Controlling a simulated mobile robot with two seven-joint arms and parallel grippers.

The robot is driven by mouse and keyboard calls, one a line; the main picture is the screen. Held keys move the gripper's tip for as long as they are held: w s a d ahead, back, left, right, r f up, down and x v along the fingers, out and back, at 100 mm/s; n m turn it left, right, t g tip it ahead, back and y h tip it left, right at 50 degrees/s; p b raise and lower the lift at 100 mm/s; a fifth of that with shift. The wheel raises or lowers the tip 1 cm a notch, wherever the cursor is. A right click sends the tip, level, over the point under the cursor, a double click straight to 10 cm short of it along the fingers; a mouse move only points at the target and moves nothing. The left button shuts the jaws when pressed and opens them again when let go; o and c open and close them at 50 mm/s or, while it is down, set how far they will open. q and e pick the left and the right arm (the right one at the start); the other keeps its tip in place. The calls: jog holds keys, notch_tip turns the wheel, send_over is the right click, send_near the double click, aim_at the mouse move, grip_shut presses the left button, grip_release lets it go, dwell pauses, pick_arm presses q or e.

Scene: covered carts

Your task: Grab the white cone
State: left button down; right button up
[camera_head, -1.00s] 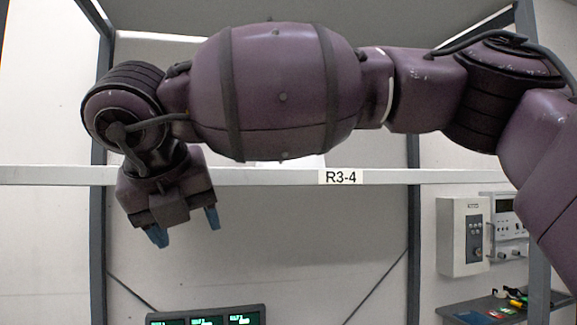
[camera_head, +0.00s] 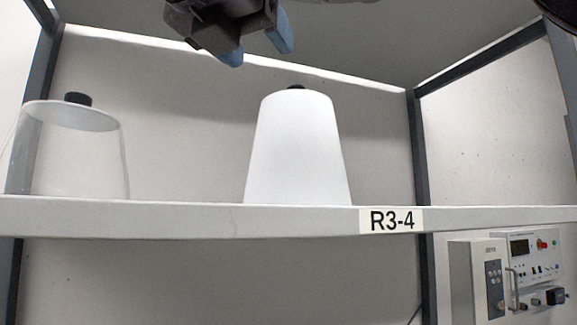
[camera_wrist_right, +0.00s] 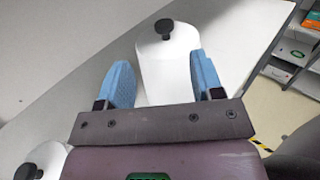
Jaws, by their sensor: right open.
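The white cone (camera_head: 297,150) stands upright on the shelf marked R3-4, with a small black knob on its flat top. My right gripper (camera_head: 262,52) is open above the cone and a little to its left, with blue fingertips pointing down. In the right wrist view the white cone (camera_wrist_right: 167,62) shows ahead, between and beyond the open blue fingers of my right gripper (camera_wrist_right: 160,78). The gripper is empty, and I see no clear contact with the cone. The cone's base is partly hidden by the shelf's front edge. My left gripper is out of view.
A clear, see-through cover (camera_head: 75,155) with a black knob stands on the shelf (camera_head: 200,217) to the left. Dark posts frame the shelf. Instrument boxes (camera_head: 535,268) sit lower right. The shelf between the cover and the cone is clear.

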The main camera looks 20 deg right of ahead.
aim_at(293, 88)
jog(key=x, duration=0.5)
jog(key=shift+d+f, duration=0.15)
jog(key=shift+d, duration=0.1)
jog(key=x, duration=0.3)
jog(key=shift+d+f+p, duration=0.1)
jog(key=shift+f+p, duration=0.25)
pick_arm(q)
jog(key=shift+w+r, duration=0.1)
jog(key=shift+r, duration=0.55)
pick_arm(e)
jog(key=shift+w+d, duration=0.45)
jog(key=shift+c, duration=0.2)
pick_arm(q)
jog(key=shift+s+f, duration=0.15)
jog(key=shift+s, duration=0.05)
pick_arm(e)
grip_shut()
